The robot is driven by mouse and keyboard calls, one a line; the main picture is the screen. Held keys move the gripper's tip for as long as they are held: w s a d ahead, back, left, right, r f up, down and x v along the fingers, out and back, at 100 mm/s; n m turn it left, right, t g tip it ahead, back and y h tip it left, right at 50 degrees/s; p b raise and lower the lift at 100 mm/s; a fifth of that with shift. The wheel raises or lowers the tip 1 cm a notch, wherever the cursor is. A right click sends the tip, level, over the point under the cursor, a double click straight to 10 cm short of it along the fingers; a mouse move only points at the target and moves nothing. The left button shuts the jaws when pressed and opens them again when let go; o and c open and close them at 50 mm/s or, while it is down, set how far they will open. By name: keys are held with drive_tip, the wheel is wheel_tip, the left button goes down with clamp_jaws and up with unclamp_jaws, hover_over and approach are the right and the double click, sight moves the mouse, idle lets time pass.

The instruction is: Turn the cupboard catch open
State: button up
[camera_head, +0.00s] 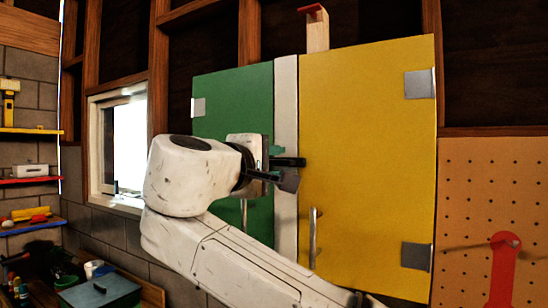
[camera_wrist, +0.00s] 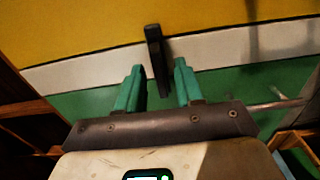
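The cupboard has a green door (camera_head: 235,105) on the left, a yellow door (camera_head: 368,130) on the right and a white strip (camera_head: 287,100) between them. The catch is a dark bar (camera_head: 293,161) lying roughly level across the strip. In the wrist view the catch (camera_wrist: 154,50) runs from the yellow side across the white strip towards the green. My gripper (camera_head: 281,167) is open at the catch. In the wrist view its two teal fingers (camera_wrist: 159,75) stand on either side of the bar, with narrow gaps. The catch's pivot is hidden.
A metal handle (camera_head: 313,238) stands on the yellow door below the catch; another (camera_head: 244,215) on the green door is partly behind my arm. A pegboard (camera_head: 500,195) with a red tool is at the right. Shelves (camera_head: 30,130) and a window (camera_head: 125,145) are at the left.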

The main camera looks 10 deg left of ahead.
drive_tip(key=shift+w, duration=0.15)
drive_tip(key=shift+c, duration=0.3)
clamp_jaws()
